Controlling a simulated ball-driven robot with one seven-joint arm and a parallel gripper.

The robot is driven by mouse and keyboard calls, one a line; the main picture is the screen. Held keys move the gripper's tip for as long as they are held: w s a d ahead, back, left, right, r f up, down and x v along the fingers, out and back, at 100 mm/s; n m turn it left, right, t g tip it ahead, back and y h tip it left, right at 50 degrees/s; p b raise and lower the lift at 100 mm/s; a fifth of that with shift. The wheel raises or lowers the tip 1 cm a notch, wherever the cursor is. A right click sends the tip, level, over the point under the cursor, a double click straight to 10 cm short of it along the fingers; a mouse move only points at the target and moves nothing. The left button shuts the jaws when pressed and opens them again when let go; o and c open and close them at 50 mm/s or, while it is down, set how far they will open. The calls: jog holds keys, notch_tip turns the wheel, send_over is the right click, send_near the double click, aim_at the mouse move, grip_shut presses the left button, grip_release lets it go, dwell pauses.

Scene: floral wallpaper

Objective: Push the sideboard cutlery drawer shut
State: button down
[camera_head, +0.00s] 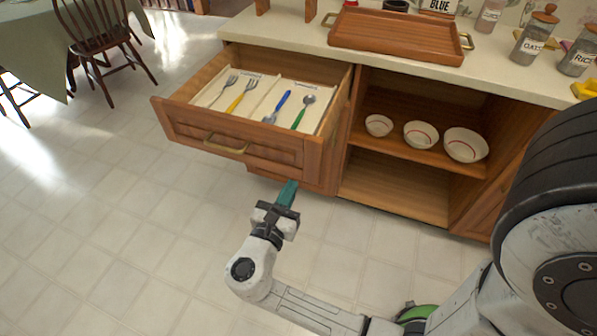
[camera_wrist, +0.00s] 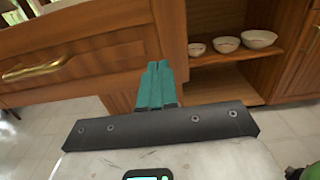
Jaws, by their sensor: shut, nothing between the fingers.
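The cutlery drawer (camera_head: 240,138) of the wooden sideboard stands pulled out. It holds a white divided insert (camera_head: 247,104) with two forks, a blue-handled piece and a green-handled spoon. A brass handle (camera_head: 225,146) is on its front; in the wrist view the handle (camera_wrist: 38,70) is at the left. My gripper (camera_head: 289,190) has teal fingers pressed together with nothing between them. In the head view it is below the drawer front's right part. In the wrist view the fingertips (camera_wrist: 156,66) overlap the drawer front (camera_wrist: 85,62) near its right edge; I cannot tell whether they touch.
An open cabinet (camera_head: 410,125) with three bowls (camera_head: 421,135) on its shelf is right of the drawer. A wooden tray (camera_head: 397,36) and jars (camera_head: 535,36) stand on the counter. A chair (camera_head: 95,28) and table are at the upper left. The tiled floor (camera_head: 130,235) before the drawer is clear.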

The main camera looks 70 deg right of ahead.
aim_at(303, 162)
jog(key=shift+w+d, duration=0.15)
jog(key=shift+d, duration=3)
jog(key=shift+d, duration=0.55)
jog(key=d+b, duration=0.3)
jog(key=d, duration=0.8)
jog(key=d+b, duration=0.3)
jog(key=d, duration=0.9)
jog(key=w+d+b, duration=0.1)
jog(key=d+b, duration=0.2)
jog(key=d, duration=0.9)
jog(key=shift+f+b, duration=0.15)
jog(key=shift+b, duration=0.15)
jog(key=shift+w+d, duration=0.1)
jog(key=shift+d, duration=0.3)
jog(key=shift+r, duration=0.2)
jog(key=shift+r, duration=0.1)
